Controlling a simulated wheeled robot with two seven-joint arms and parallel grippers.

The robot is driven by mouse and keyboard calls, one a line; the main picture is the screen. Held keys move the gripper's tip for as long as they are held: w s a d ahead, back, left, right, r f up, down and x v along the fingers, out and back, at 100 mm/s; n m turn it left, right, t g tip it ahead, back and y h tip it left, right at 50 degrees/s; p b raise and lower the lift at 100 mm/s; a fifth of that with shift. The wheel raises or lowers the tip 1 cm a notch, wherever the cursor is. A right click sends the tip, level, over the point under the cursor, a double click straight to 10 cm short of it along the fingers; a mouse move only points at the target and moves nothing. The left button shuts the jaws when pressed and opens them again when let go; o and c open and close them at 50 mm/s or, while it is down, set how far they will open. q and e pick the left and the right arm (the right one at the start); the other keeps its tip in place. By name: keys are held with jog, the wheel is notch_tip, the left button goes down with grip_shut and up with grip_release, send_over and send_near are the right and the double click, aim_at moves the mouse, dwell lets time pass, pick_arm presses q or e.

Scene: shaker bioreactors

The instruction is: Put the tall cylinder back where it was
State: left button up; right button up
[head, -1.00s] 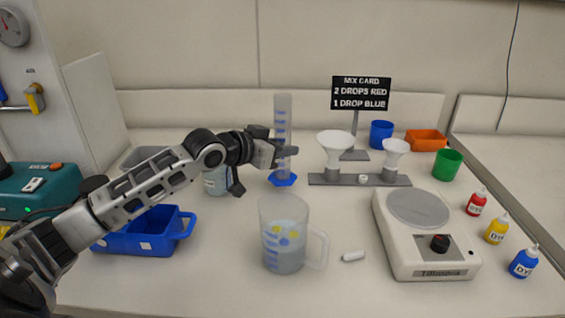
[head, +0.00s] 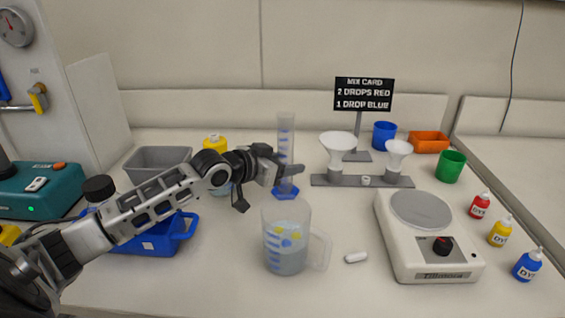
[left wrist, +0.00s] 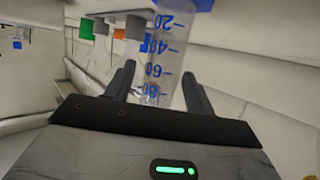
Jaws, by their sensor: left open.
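The tall cylinder (head: 286,138) is clear with blue marks and a blue foot (head: 285,193). It stands upright, its foot apparently on the bench, behind and close to the beaker. My left gripper (head: 285,166) is at its mid-height, with one dark finger passing across it. In the left wrist view the cylinder (left wrist: 165,60) lies between the two fingers of the gripper (left wrist: 160,85), which are open around it. Whether a finger touches it I cannot tell. My right gripper is in neither view.
A handled beaker (head: 287,243) with liquid stands in front of the cylinder. A funnel rack (head: 390,181) is to the right, beside a white stirrer (head: 430,235). A blue bin (head: 150,243) and grey tray (head: 150,160) are at left. A small white bar (head: 356,257) lies in front.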

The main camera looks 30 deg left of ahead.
pick_arm(q)
jog(key=shift+r, duration=0.15)
jog(key=shift+s+a, duration=0.1)
jog(key=shift+s, duration=0.25)
jog(key=v, duration=1.1)
jog(key=shift+r+p, duration=0.2)
jog(key=shift+p, duration=0.15)
jog(key=shift+s, duration=0.1)
